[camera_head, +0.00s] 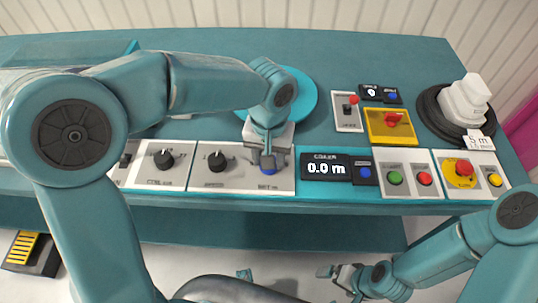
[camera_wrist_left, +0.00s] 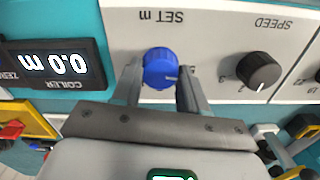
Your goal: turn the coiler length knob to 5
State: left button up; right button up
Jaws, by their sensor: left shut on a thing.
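The blue length knob (camera_wrist_left: 160,68) sits on the white panel marked SET m. It also shows in the head view (camera_head: 268,168), partly hidden by my gripper. My left gripper (camera_head: 268,160) points down at the panel, and in the left wrist view its fingers (camera_wrist_left: 159,82) stand on either side of the knob, shut on it. A pale pointer line shows on the knob; the number it points at is hidden. The coiler display (camera_head: 325,168) reads 0.0 m. My right gripper (camera_head: 346,273) hangs low in front of the bench; I cannot tell whether it is open.
A black SPEED knob (camera_head: 216,160) is left of the blue knob. Green (camera_head: 394,178) and red (camera_head: 424,179) buttons and a red emergency button (camera_head: 464,168) are to the right.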

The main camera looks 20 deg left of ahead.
pick_arm(q)
jog(key=shift+r, duration=0.1)
jog(key=o, duration=1.1)
jog(key=shift+c, duration=0.2)
notch_tip(320, 180, up, 16)
jog(key=p, duration=0.3)
jog(key=shift+r, duration=0.15)
jog(key=shift+s, duration=0.1)
